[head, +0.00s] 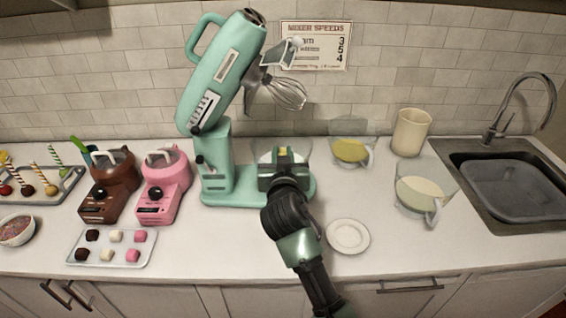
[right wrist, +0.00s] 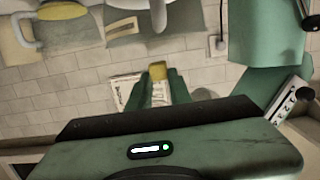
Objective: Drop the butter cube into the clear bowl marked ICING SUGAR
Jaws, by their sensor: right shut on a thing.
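My right gripper (head: 284,158) is over the base of the mint stand mixer (head: 215,155), shut on the yellow butter cube (head: 284,150). In the right wrist view, the cube (right wrist: 158,68) sits between the two green fingertips (right wrist: 158,78). A clear bowl (head: 266,157) with pale contents shows behind the gripper on the mixer base, mostly hidden by it. I cannot read an ICING SUGAR label on any vessel. My left gripper is not in view.
The mixer head is tilted up with its whisk (head: 287,92) above the gripper. Clear jugs of yellow liquid (head: 350,151) and cream liquid (head: 422,192) stand to the right. A small white plate (head: 348,236) is in front. A tray of cubes (head: 112,248) is at left.

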